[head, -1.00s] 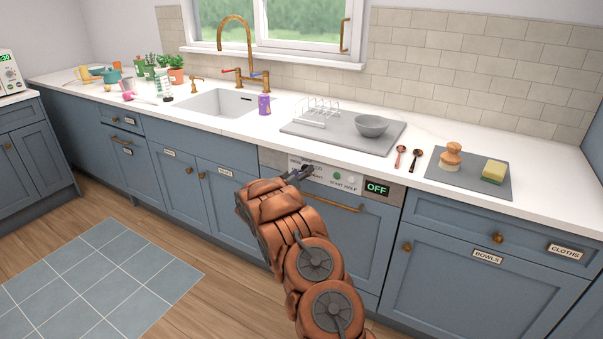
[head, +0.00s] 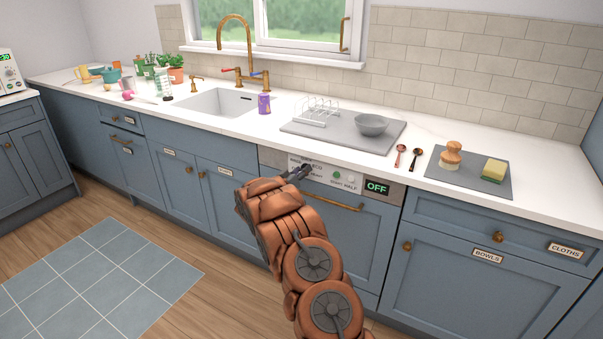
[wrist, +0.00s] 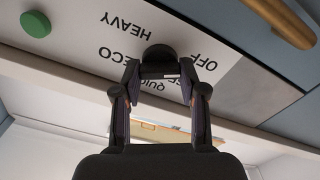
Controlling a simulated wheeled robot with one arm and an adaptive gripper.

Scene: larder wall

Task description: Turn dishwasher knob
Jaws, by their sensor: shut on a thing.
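The dishwasher (head: 335,225) has a light control panel (head: 325,172) under the counter, with a display reading OFF (head: 377,187). Its dark round knob (wrist: 158,58) shows in the wrist view, between my fingertips. The wrist view is upside down; labels OFF, ECO, HEAVY and a partly covered QUICK surround the knob. My gripper (wrist: 160,75) is shut on the knob, one finger on each side. In the head view my gripper (head: 300,173) reaches the panel's left part and covers the knob. Which label the knob points to cannot be told.
A green button (wrist: 36,24) sits on the panel, apart from my fingers. The brass dishwasher handle (head: 335,202) runs just below the panel. The white counter (head: 270,140) overhangs above, with a grey drying mat (head: 350,145) on it. The floor in front is clear.

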